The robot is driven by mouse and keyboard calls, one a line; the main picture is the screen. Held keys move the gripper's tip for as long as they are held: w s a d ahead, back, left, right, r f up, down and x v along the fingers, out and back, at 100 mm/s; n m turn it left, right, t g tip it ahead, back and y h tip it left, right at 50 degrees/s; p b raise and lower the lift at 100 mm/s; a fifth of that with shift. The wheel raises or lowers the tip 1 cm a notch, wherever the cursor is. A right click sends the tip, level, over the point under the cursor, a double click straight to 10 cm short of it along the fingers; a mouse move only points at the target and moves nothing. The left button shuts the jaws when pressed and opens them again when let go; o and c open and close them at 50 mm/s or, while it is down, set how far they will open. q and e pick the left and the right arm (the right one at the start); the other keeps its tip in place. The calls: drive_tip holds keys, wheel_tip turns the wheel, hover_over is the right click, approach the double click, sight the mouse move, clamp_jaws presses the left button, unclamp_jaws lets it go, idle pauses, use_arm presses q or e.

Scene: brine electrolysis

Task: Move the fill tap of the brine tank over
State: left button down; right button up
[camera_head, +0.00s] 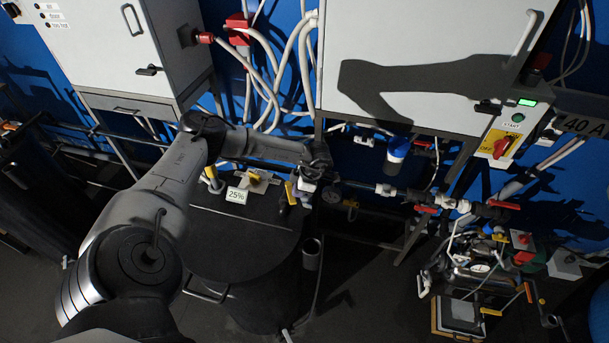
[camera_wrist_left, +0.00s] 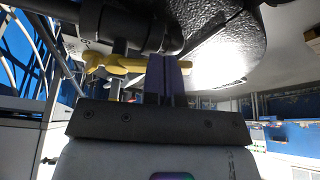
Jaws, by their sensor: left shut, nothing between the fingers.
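The brine tank is the black drum (camera_head: 245,262) below my left arm in the head view, with a "25%" label (camera_head: 236,195) on top. Yellow tap levers stand along its back edge; the one nearest my gripper is the yellow lever (camera_head: 290,191). My left gripper (camera_head: 310,183) is just right of this lever, its fingertips hard to make out. In the left wrist view, the shut purple fingers (camera_wrist_left: 165,78) stand right beside a yellow tap handle (camera_wrist_left: 118,64), with nothing between them. I cannot tell whether they touch it. My right gripper is not in view.
A pipe run with red-handled valves (camera_head: 425,208) extends right of the gripper. White cabinets (camera_head: 415,62) hang above, and a blue-capped filter (camera_head: 397,150) hangs behind. Pumps and fittings (camera_head: 475,265) crowd the lower right. Open floor lies right of the drum.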

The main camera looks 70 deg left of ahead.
use_arm(q)
drive_tip(key=shift+s+f+m, duration=0.1)
drive_tip(key=shift+s+m, duration=0.25)
drive_tip(key=shift+m, duration=0.05)
drive_tip(key=shift+s+d+m+y, duration=0.1)
drive_tip(key=shift+s+m+y, duration=0.3)
drive_tip(key=shift+m, duration=0.3)
drive_tip(key=shift+s+m, duration=0.1)
drive_tip(key=shift+m, duration=0.2)
idle(0.3)
drive_tip(key=shift+s+m+t, duration=0.2)
drive_tip(key=shift+m+t, duration=0.1)
drive_tip(key=shift+m, duration=0.1)
idle(0.8)
idle(0.3)
drive_tip(key=shift+w, duration=0.1)
